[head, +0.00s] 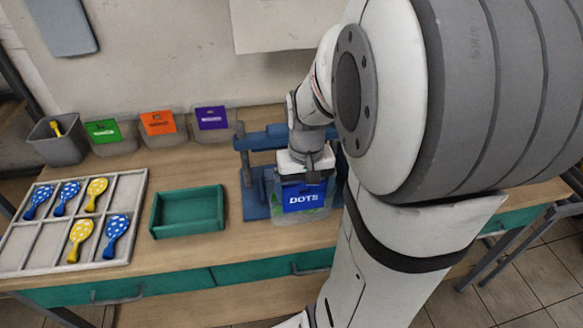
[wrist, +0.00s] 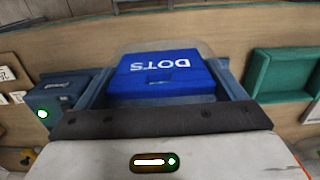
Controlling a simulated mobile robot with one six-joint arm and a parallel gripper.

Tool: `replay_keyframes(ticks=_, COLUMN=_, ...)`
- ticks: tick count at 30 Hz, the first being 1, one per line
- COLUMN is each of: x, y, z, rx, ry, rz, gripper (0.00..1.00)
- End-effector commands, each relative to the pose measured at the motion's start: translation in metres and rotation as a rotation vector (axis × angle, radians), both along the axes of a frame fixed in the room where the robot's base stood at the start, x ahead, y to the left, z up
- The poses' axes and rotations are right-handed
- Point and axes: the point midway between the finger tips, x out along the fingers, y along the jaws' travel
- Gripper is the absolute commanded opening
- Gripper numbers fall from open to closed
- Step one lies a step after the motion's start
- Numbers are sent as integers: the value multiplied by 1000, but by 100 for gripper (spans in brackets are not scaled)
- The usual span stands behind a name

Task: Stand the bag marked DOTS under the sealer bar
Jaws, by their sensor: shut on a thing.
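The bag marked DOTS (head: 303,200) has a blue header and a clear lower part with something green in it. It is upright in the head view, at the sealer's front, between its posts. My gripper (head: 313,177) is shut on the bag's blue header from above. The blue sealer (head: 258,195) has its bar (head: 262,140) behind my gripper, partly hidden by my arm. In the wrist view, the DOTS header (wrist: 160,72) shows upside down between the sealer's blue sides (wrist: 92,92). I cannot tell whether the bag touches the base or is fully under the bar.
A green tray (head: 153,213) stands left of the sealer. Green (head: 103,131), orange (head: 158,122) and purple (head: 211,117) topped bags stand along the wall beside a grey bin (head: 58,150).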

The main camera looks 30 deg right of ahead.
Motion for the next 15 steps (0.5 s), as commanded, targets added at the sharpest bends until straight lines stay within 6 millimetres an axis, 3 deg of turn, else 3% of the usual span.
replay_keyframes(ticks=9, x=10, y=-3, z=-31, rx=0, ry=-1, rz=0, gripper=58)
replay_keyframes(ticks=15, x=28, y=-8, z=-27, rx=0, ry=0, rz=0, gripper=58)
